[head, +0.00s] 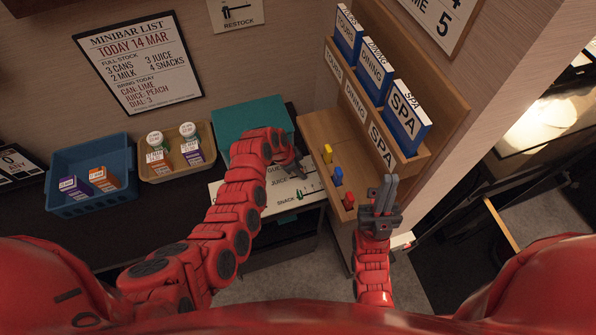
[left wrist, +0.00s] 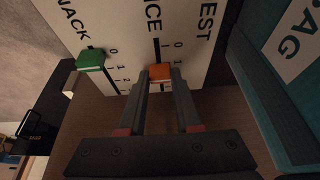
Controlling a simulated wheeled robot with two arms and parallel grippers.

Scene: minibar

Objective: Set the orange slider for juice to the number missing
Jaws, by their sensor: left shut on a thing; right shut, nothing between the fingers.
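The slider board (head: 225,190) is a white panel with the columns SNACK, JUICE and GUEST, on the dark counter; it also fills the top of the left wrist view (left wrist: 122,22). The green slider (left wrist: 90,60) is in the SNACK column by the 0. My right gripper (head: 384,190) is shut and empty, beside the wooden rack.
The minibar list (head: 138,62) reads 3 juice in full stock. A blue crate (head: 92,150) holds two cartons; a tan tray (head: 147,177) holds several items. A teal box (head: 250,115) is behind the board. The wooden rack (head: 320,120) holds blue booklets and coloured pegs.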

